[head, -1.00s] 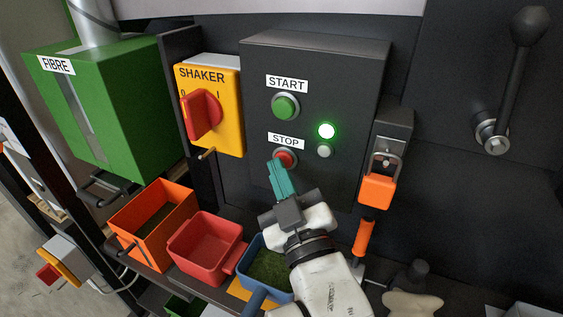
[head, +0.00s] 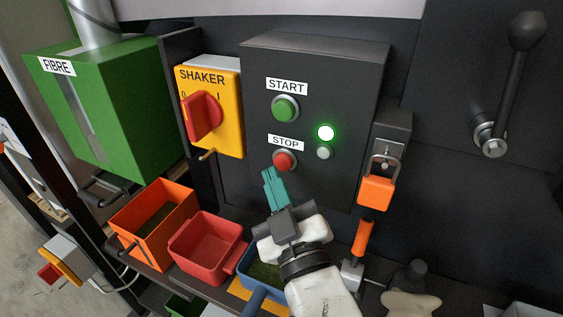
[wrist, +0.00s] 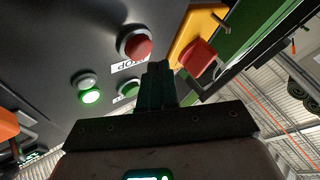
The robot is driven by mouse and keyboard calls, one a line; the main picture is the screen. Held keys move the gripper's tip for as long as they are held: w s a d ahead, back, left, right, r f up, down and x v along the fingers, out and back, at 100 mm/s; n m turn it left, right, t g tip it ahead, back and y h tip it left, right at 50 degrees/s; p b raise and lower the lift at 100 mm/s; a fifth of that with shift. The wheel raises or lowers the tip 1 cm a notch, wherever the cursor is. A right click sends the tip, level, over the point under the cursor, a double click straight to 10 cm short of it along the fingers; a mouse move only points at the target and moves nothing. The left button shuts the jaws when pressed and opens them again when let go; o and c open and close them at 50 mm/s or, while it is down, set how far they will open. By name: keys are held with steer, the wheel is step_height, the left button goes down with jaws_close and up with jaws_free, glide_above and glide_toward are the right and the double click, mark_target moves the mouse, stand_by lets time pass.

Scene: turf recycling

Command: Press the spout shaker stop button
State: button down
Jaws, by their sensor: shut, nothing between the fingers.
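The red stop button (head: 284,160) sits under the STOP label on the dark control box (head: 345,80). It also shows in the wrist view (wrist: 136,43), just beyond and left of my fingertips. My gripper (head: 270,174) is shut and empty, its teal fingers pointing up, a little below and left of the button, with a visible gap in the head view. The green start button (head: 285,107) is above. The green lamp (head: 326,132) at the right is lit, and a grey lamp (head: 323,153) below it is unlit.
A yellow SHAKER switch (head: 222,135) with a red knob is left of the box. An orange padlock (head: 376,192) hangs at the right. Orange (head: 177,199), red (head: 232,243) and blue (head: 247,278) bins stand below. A green FIBRE box (head: 140,80) is at far left.

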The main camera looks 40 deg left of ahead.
steer(key=s+p, duration=0.1)
steer(key=s, duration=0.1)
steer(key=s+d+p, duration=0.1)
steer(key=s, duration=0.1)
steer(key=shift+s, duration=0.4)
stand_by(0.7)
